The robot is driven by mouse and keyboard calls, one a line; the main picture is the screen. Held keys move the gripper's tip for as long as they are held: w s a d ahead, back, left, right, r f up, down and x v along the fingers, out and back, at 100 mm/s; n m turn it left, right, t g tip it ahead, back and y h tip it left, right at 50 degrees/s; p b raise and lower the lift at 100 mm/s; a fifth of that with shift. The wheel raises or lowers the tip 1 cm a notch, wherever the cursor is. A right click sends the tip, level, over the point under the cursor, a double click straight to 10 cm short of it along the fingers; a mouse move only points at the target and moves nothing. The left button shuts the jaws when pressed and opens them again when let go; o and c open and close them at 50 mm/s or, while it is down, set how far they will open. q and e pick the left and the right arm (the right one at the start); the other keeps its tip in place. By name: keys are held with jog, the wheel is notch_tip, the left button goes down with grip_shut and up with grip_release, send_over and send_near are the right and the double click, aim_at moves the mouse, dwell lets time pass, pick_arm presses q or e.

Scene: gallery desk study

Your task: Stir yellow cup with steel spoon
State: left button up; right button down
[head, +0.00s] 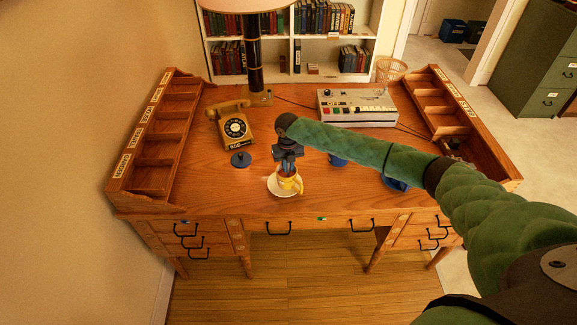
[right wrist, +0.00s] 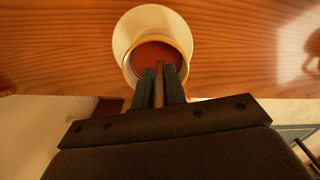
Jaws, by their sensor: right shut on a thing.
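The yellow cup (head: 291,184) stands upright on a white saucer (head: 276,190) near the front middle of the wooden desk. The right wrist view looks down on the cup's rim (right wrist: 127,70) and the reddish-brown liquid (right wrist: 158,54) in it. My right gripper (head: 287,166) is right over the cup, pointing down. In the right wrist view its two fingers (right wrist: 159,72) are shut on a thin upright handle, the spoon (right wrist: 159,88). The spoon's lower end is hidden by the fingers and in the cup. My left gripper is not in view.
A yellow telephone (head: 233,125) and a dark blue round stand (head: 241,160) lie left of the cup. Wooden racks edge both sides. The front left desktop is clear.

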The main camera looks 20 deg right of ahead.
jog(key=shift+r+p, duration=0.85)
jog(key=shift+r, duration=2.85)
jog(key=shift+r, duration=2)
